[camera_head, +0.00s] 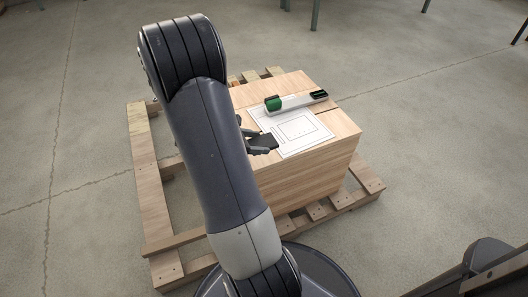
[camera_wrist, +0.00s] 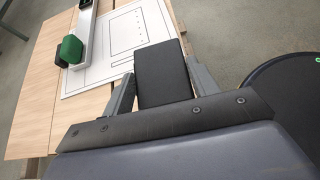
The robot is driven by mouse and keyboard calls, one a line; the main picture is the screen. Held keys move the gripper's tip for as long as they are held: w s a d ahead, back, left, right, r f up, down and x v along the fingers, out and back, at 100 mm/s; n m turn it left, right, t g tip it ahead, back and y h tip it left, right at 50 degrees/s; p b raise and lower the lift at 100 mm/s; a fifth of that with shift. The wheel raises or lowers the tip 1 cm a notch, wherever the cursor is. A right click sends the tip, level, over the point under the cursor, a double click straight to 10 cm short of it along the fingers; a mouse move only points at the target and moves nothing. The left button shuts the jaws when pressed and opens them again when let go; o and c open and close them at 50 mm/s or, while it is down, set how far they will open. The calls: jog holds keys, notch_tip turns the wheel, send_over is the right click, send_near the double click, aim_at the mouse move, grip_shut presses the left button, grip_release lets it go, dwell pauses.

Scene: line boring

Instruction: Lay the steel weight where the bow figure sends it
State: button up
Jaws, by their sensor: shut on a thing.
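My gripper (camera_wrist: 163,84) is shut on a dark grey flat block, taken as the steel weight (camera_wrist: 162,70). The block sticks out between the fingers at the near edge of a white printed sheet (camera_wrist: 96,77). In the head view my gripper (camera_head: 262,147) is at the sheet's left edge, partly behind my arm. The sheet (camera_head: 290,146) lies on a wooden box and bears a rectangle outline, a narrow strip outline and a row of small dots. Whether the block touches the sheet is unclear. No bow figure can be made out clearly.
A pale rail (camera_head: 297,102) lies along the sheet's far side, with a green block (camera_head: 273,103) at its left end and a black piece (camera_head: 319,95) at its right. The wooden box (camera_head: 318,172) stands on a pallet (camera_head: 146,190). Concrete floor surrounds it.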

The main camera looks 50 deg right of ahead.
aim_at(256, 158)
jog(key=shift+f+b, duration=0.8)
jog(key=shift+f, duration=1.6)
jog(key=shift+f, duration=0.2)
jog(key=o, duration=1.4)
jog(key=shift+o, duration=0.2)
jog(key=shift+r, duration=0.35)
jog(key=p+v, duration=0.3)
jog(key=v, duration=0.8)
jog(key=shift+w+a, duration=0.2)
jog(key=shift+a, duration=0.15)
